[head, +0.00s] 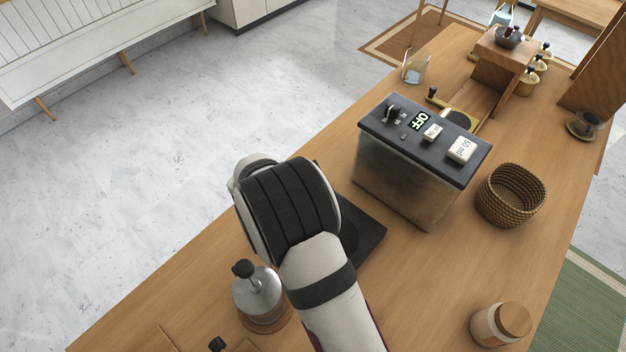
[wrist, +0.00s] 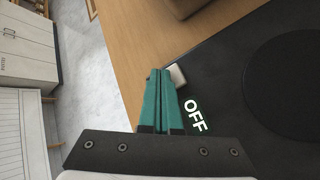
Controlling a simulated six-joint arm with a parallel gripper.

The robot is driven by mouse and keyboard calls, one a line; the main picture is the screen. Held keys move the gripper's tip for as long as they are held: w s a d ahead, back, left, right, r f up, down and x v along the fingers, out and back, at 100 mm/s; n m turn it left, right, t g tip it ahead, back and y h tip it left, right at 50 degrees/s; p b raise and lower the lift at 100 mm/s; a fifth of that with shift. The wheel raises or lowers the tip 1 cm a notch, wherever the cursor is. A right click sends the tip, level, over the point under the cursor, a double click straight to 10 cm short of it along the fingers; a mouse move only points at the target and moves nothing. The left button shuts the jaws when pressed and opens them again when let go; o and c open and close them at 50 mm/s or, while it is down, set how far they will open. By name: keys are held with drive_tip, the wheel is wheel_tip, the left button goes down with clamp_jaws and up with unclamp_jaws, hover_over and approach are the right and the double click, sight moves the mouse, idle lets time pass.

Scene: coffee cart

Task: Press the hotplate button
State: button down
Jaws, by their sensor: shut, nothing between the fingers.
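The black hotplate (wrist: 235,70) has a dark round heating area, a lit OFF display (wrist: 195,115) and a small pale button (wrist: 177,75) near its edge. In the head view, part of the hotplate (head: 372,232) shows beside my arm; its button is hidden there. My gripper (wrist: 160,74) has teal fingers, shut and empty. Its fingertips appear right beside the button in the wrist view; I cannot tell whether they touch it. My arm hides the fingers in the head view.
A dark-topped machine (head: 408,180) with its own OFF display stands behind the hotplate. A metal kettle-like vessel (head: 258,297) stands left of my arm. A woven basket (head: 510,196) and a lidded jar (head: 500,325) are to the right. The wooden counter (head: 430,270) between them is clear.

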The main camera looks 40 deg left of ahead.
idle(0.3)
drive_tip(key=shift+r, duration=0.8)
wheel_tip(320, 180, up, 6)
idle(0.4)
